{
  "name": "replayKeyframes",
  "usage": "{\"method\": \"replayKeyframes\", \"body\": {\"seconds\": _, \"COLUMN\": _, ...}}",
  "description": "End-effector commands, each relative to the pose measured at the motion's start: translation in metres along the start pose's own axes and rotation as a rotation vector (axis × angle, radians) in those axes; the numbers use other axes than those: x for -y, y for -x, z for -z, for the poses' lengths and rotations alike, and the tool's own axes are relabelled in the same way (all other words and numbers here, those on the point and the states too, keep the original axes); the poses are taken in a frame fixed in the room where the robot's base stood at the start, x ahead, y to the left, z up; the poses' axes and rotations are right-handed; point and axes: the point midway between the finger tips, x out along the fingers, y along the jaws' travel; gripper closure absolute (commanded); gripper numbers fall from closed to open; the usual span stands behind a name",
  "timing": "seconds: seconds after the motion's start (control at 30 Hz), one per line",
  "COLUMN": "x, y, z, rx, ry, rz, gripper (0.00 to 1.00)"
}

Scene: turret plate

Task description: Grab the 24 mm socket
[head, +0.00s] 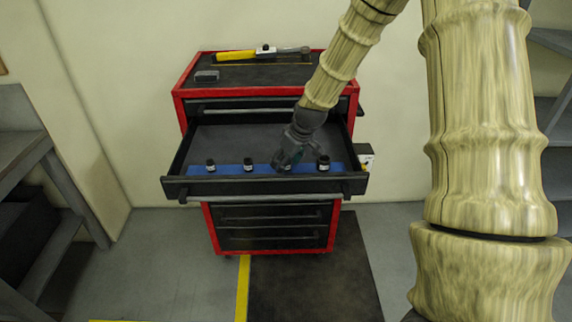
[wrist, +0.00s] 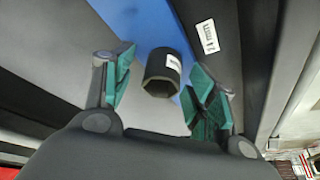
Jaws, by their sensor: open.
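Several black sockets stand in a row on a blue strip (head: 228,170) in the open drawer. There is a left one (head: 210,165), a second one (head: 248,164) and a right one (head: 323,163). My gripper (head: 284,162) is low over the strip between the second and right ones, hiding much of the spot there. In the wrist view my gripper (wrist: 163,82) is open, with a finger on each side of a dark socket (wrist: 160,80) bearing a small white label. The fingers look apart from it.
The drawer (head: 230,187) is pulled out of a red and black tool cabinet (head: 183,90). Its raised walls surround the sockets. A yellow-handled tool (head: 236,56) and a small dark block (head: 207,76) lie on the cabinet top. The drawer floor behind the strip is bare.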

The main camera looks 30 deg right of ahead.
Motion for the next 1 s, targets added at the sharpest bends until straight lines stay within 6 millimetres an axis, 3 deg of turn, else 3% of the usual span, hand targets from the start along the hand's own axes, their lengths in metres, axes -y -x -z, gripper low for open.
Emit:
{"method": "replayKeyframes", "body": {"seconds": 0.17, "x": 0.000, "y": 0.000, "z": 0.000, "rx": 0.000, "ry": 0.000, "rz": 0.000, "gripper": 0.45}}
{"method": "replayKeyframes", "body": {"seconds": 0.43, "x": 0.000, "y": 0.000, "z": 0.000, "rx": 0.000, "ry": 0.000, "rz": 0.000, "gripper": 0.94}}
{"method": "replayKeyframes", "body": {"seconds": 0.77, "x": 0.000, "y": 0.002, "z": 0.001, "rx": -0.001, "ry": 0.000, "rz": 0.000, "gripper": 0.94}}
{"method": "replayKeyframes", "body": {"seconds": 1.0, "x": 0.000, "y": 0.020, "z": 0.009, "rx": -0.003, "ry": 0.000, "rz": -0.001, "gripper": 0.94}}
